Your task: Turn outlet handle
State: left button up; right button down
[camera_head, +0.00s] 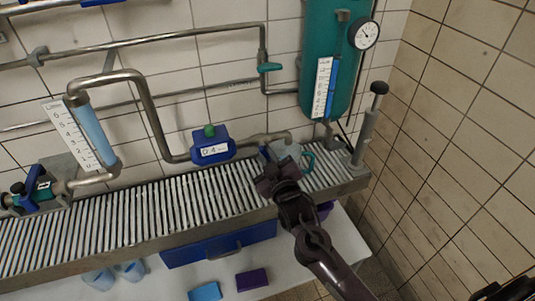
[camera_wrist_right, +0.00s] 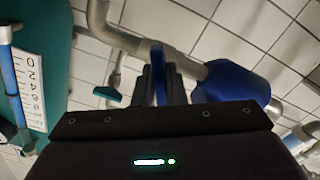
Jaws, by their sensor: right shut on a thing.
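The outlet handle (camera_wrist_right: 157,70) is a narrow blue lever on the grey metal pipe, seen in the right wrist view. My right gripper (camera_wrist_right: 159,84) is shut on it, with one dark finger on each side. The outlet pipe (camera_head: 262,138) runs right from a blue box (camera_head: 212,151) with a small display and green knob. My left gripper is not in view.
A hand pump (camera_head: 367,125) stands at the grate's right end. The slatted grate (camera_head: 130,220) is mostly bare.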

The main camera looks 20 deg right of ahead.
jog(key=m+p, duration=0.1)
jog(key=m, duration=0.4)
jog(key=shift+m+p, duration=0.3)
jog(key=shift+m, duration=0.1)
dwell(0.4)
jog(key=c, duration=1.5)
grip_release()
jog(key=shift+s+f, duration=0.15)
jog(key=shift+s, duration=0.4)
jog(key=s+b, duration=0.1)
jog(key=s, duration=0.5)
jog(key=shift+s+d, duration=0.1)
jog(key=shift+s, duration=0.25)
